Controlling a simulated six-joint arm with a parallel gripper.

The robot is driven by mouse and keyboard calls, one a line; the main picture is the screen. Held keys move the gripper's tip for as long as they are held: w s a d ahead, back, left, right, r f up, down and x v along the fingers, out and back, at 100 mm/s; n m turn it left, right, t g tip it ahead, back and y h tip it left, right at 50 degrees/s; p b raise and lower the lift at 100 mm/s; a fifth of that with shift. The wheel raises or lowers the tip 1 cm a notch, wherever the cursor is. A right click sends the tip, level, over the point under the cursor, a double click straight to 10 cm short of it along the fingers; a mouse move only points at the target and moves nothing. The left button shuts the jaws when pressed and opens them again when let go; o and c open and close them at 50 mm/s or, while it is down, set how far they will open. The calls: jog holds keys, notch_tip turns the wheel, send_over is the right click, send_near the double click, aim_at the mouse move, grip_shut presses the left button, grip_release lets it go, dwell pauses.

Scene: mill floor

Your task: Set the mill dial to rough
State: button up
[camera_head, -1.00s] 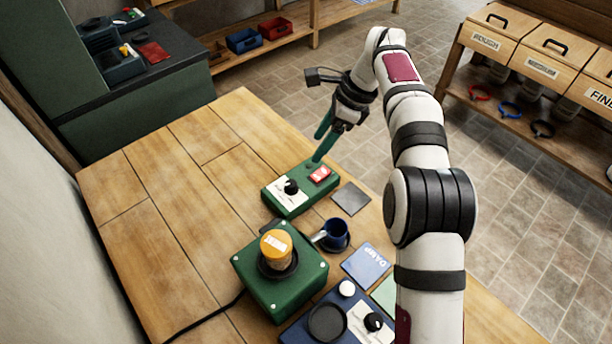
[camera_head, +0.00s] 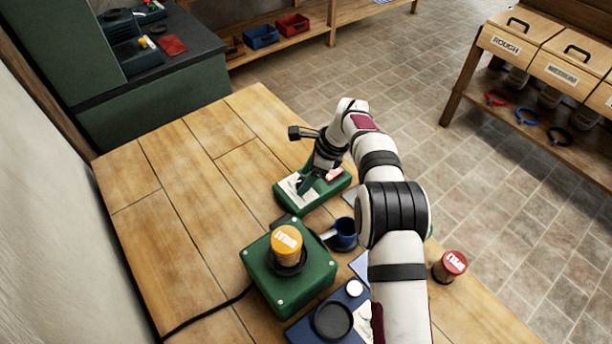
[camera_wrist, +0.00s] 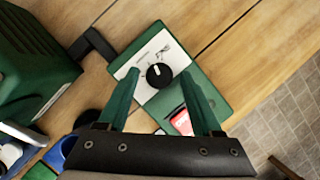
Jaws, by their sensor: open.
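The mill dial is a round black knob (camera_wrist: 159,75) on a white plate (camera_wrist: 150,62), set in a green control box (camera_head: 325,196) on the wooden table. A white mark shows on the knob, but the printing on the plate is too small to read. My gripper (camera_head: 303,185) is open, with its green fingers pointing down over the box. In the wrist view my gripper (camera_wrist: 157,82) has one finger on either side of the knob, with gaps. I cannot tell how high the fingertips are. The knob is hidden in the head view.
A red switch (camera_wrist: 182,122) sits on the same box, near the right finger. The green mill (camera_head: 290,285) with an amber-coloured jar (camera_head: 286,240) stands nearer. A dark blue cup (camera_head: 344,232) and a red-lidded jar (camera_head: 451,265) are close to my arm. The table's left side is clear.

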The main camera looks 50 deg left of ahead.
grip_shut()
jog(key=shift+w+n+g+h, duration=0.1)
jog(key=shift+n+g+h, duration=0.35)
jog(key=shift+n, duration=1.05)
grip_release()
jog(key=v, duration=0.7)
jog(key=shift+r, duration=0.25)
